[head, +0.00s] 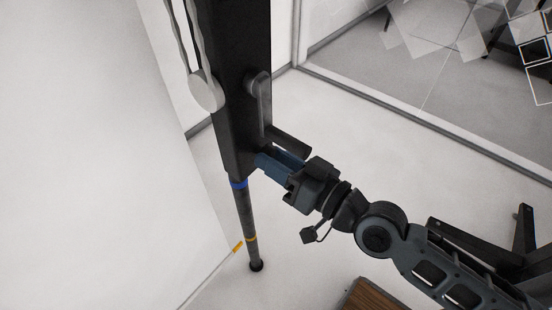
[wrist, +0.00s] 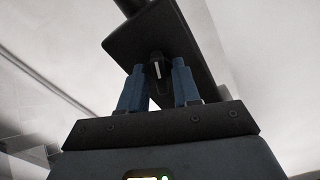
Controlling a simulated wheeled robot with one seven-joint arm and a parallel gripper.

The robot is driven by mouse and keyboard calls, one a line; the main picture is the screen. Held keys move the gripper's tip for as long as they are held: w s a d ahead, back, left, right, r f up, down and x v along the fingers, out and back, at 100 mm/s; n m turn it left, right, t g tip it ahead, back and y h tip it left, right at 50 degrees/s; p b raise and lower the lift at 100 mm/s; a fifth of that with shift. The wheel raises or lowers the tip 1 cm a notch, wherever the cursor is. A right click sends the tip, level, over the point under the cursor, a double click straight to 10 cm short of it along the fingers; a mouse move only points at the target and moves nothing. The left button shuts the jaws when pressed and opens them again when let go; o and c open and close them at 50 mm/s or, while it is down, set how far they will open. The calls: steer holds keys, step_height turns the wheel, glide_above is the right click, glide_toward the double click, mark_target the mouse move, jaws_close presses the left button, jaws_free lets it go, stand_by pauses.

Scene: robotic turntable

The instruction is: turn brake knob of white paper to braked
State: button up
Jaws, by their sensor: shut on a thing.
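The brake knob (wrist: 157,69) is a small dark knob with a white mark line, on the underside of a black housing (wrist: 150,35) in the wrist view. The line stands nearly upright in that picture. My gripper (wrist: 158,76) has its blue fingers on either side of the knob and is shut on it. In the head view my gripper (head: 267,161) reaches the lower end of the black post (head: 240,90), and the knob is hidden there. A large white sheet (head: 90,150), seemingly the white paper, fills the left of the head view.
A grey crank lever (head: 260,100) with a dark handle (head: 288,143) sits just above my gripper. A dark pole with a blue band (head: 245,215) stands below the post. A wooden-topped piece (head: 375,296) is at the bottom. Floor behind the post is clear.

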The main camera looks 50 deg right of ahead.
steer(key=shift+m+b, duration=0.3)
steer(key=shift+m, duration=2.6)
steer(key=o, duration=0.7)
steer(key=shift+s, duration=0.1)
steer(key=shift+s+b, duration=1.15)
steer(key=shift+s, duration=2.7)
steer(key=shift+o, duration=0.3)
